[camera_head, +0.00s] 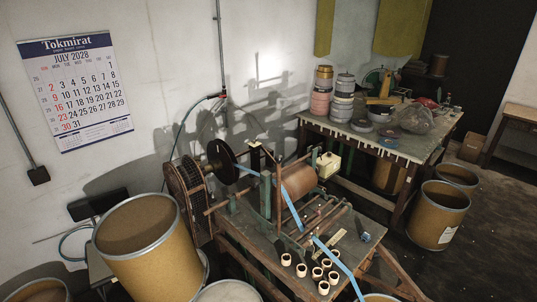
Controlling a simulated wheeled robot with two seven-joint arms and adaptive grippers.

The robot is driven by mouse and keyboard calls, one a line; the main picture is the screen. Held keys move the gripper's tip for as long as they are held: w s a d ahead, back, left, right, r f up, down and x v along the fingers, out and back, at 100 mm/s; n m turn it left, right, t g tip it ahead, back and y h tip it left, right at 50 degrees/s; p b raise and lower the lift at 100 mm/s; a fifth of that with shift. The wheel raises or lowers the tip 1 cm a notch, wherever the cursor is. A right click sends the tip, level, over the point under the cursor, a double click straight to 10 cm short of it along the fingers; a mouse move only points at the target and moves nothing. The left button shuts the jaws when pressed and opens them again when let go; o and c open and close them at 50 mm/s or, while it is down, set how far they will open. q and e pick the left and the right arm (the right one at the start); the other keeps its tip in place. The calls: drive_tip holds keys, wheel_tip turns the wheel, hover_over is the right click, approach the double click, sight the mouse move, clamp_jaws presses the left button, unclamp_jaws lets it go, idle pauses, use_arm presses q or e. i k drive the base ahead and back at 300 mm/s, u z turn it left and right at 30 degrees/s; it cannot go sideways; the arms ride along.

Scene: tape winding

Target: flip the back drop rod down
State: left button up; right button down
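A tape winding machine stands on a worktable (245,255) in the middle. It has a copper-brown roller (299,181), a black disc (221,161) and green metal uprights (265,190). A blue tape (292,208) runs from near the disc, down past the roller and over the front of the table. Several thin rods (333,221) lie across the frame in front of the roller. I cannot tell which rod is the back drop rod, or whether it is up or down. Neither of my grippers is in view.
Several small pale rings (286,259) stand at the table's front edge. A large brown drum (150,245) is at the left, another drum (438,217) at the right. A back table (350,133) holds stacked tape rolls. A calendar (80,92) hangs on the wall.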

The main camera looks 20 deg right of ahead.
sight(279, 159)
drive_tip(key=k, duration=0.65)
drive_tip(key=z, duration=0.6)
drive_tip(key=i, duration=0.6)
drive_tip(key=z, duration=0.9)
drive_tip(key=i, duration=0.5)
drive_tip(key=z, duration=0.05)
